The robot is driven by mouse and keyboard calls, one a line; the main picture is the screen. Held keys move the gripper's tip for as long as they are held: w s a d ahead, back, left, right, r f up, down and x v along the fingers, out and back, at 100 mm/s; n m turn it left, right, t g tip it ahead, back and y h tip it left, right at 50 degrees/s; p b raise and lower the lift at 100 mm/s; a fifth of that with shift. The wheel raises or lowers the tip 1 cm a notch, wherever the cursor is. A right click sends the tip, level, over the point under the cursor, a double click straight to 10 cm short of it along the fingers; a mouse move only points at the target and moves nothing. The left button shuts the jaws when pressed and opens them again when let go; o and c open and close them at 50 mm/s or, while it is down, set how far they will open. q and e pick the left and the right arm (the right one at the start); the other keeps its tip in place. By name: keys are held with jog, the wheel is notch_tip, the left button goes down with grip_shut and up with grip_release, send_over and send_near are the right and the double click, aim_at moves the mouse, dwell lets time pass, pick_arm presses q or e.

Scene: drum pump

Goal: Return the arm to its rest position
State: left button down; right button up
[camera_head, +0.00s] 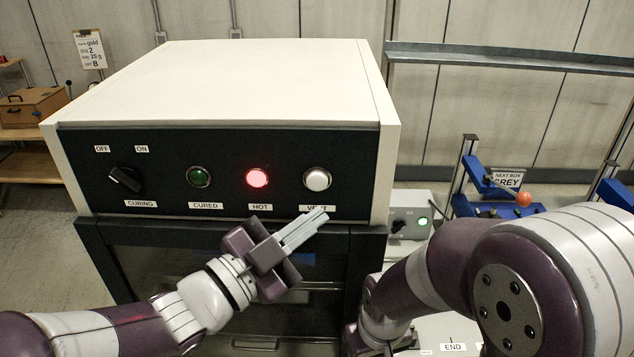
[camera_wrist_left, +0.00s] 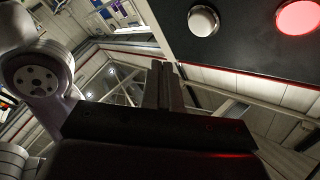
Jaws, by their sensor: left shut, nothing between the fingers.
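My left gripper (camera_head: 305,229) is in front of the machine's control panel, just below the white VENT button (camera_head: 317,179). Its fingers are together and empty, pointing up and to the right. In the left wrist view the shut fingers (camera_wrist_left: 162,85) point up, with the white button (camera_wrist_left: 203,20) and the lit red HOT light (camera_wrist_left: 298,15) above and to the right. I cannot tell whether the fingertips touch the panel. My right arm fills the lower right of the head view; its gripper is not clearly visible.
The oven-like machine (camera_head: 220,80) has a dark knob (camera_head: 126,179), an unlit green CURED light (camera_head: 199,177) and a dark door below. A small box with a green light (camera_head: 422,221) stands right of it. Blue fixtures (camera_head: 490,190) stand further right; a wooden box (camera_head: 32,107) is far left.

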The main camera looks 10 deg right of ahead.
pick_arm(q)
jog(key=w+a+f+n+g+y+b, duration=0.1)
jog(key=a+f+n+y, duration=0.6)
jog(key=f, duration=0.3)
jog(key=w+a+f+n+g+y, duration=0.1)
jog(key=w+a+f+n+y, duration=0.1)
jog(key=a+f+n+y, duration=0.55)
jog(key=s+a+f+n+g+y+b, duration=0.2)
jog(key=s+a+f+n+g, duration=0.3)
jog(key=s+a+f, duration=0.4)
jog(key=shift+s+a+f+g+y, duration=0.4)
jog(key=shift+a+f+g, duration=0.2)
jog(key=shift+a+f, duration=1.3)
